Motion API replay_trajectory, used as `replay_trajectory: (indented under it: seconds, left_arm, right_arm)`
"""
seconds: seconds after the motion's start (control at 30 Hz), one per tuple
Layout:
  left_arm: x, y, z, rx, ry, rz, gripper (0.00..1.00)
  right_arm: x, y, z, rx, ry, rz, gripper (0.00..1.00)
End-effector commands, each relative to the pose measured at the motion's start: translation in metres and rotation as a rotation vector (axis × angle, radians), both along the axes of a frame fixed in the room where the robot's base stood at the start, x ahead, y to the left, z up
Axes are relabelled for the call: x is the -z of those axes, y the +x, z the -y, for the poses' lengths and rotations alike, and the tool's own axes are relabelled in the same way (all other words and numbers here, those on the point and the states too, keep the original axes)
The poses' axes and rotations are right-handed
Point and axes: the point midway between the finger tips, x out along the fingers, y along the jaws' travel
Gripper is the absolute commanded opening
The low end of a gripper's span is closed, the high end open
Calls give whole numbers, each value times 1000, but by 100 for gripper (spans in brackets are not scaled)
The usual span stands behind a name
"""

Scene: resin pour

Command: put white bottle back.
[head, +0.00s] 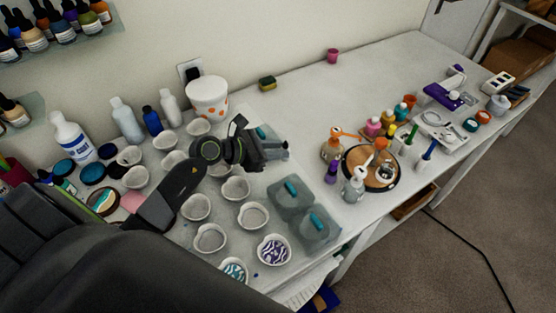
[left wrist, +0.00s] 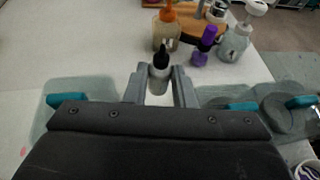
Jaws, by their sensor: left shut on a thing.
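My left gripper (head: 280,150) reaches over the table from the left, above the area behind the grey lidded moulds. It is shut on a small white bottle with a black dropper cap; in the left wrist view the bottle (left wrist: 158,84) stands between the two fingers, cap up. In the head view the gripper largely hides this bottle. I cannot tell whether its base touches the table. My right gripper is not in view.
White cups (head: 236,188) stand close around my left arm. Grey moulds with teal handles (head: 291,196) are in front. A round wooden board (head: 353,180) with bottles stands to the right. Dropper bottles fill a wall shelf (head: 100,31) at upper left.

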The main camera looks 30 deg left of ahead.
Motion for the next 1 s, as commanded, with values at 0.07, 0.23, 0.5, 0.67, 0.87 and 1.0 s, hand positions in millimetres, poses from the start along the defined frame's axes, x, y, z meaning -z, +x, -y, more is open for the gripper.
replay_trajectory:
  seconds: [0.07,0.23,0.5,0.67,0.87,1.0]
  left_arm:
    - [9,0,0,0,-1,-2,1]
    - [26,-1,0,-2,-2,-4,1]
    - [51,0,0,1,0,0,1]
    - [50,0,0,1,0,0,1]
    - [55,0,0,1,0,0,24]
    - [53,0,0,1,0,0,42]
  right_arm:
    - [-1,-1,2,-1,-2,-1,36]
    - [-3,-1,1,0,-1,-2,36]
    - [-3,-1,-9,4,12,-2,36]
    - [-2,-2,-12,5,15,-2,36]
    - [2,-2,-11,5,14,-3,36]
    - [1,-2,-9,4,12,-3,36]
